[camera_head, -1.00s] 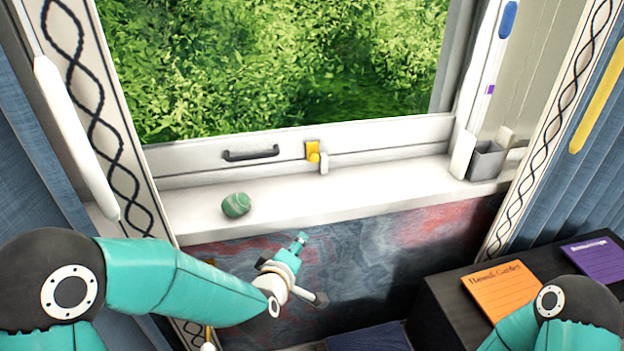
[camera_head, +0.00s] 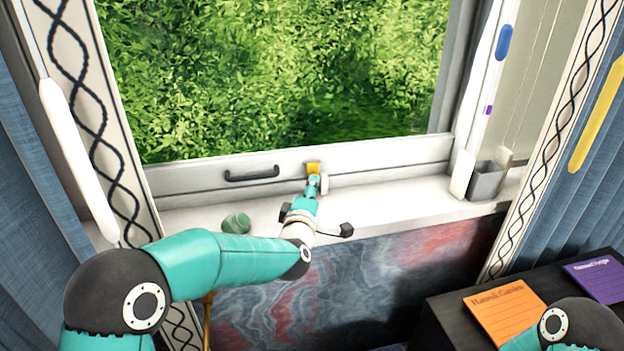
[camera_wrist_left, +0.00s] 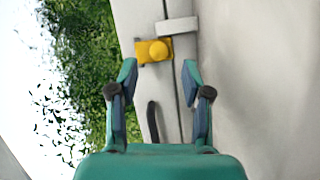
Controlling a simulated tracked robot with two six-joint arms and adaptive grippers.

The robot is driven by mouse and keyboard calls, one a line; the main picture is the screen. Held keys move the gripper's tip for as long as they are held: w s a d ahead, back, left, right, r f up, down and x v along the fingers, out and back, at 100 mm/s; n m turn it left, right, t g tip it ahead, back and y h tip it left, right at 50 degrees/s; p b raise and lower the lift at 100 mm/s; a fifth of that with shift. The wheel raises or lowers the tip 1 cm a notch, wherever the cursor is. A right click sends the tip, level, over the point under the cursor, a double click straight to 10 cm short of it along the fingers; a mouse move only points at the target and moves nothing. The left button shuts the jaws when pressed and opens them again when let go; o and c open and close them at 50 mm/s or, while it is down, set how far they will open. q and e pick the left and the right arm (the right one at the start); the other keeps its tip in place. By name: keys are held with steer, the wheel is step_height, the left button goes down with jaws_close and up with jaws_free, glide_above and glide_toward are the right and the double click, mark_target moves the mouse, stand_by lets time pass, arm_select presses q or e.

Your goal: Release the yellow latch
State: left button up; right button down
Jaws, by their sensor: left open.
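The yellow latch (camera_head: 313,167) sits on the window's lower frame, right of the dark handle. My right gripper is out of view.
A dark handle (camera_head: 251,174) is on the frame to the left. A green round object (camera_head: 236,222) lies on the white sill (camera_head: 400,196). A grey cup (camera_head: 487,180) stands at the sill's right. Orange (camera_head: 506,311) and purple (camera_head: 598,280) booklets lie at lower right.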

arm_select(q)
steer(key=shift+w+d+f+p, duration=0.1)
steer(key=shift+w+p, duration=0.1)
steer(key=shift+w, duration=1)
steer(key=shift+w+d+f+p, duration=0.1)
steer(key=shift+w+p, duration=0.1)
steer(key=shift+w, duration=1)
steer(key=shift+c, duration=0.2)
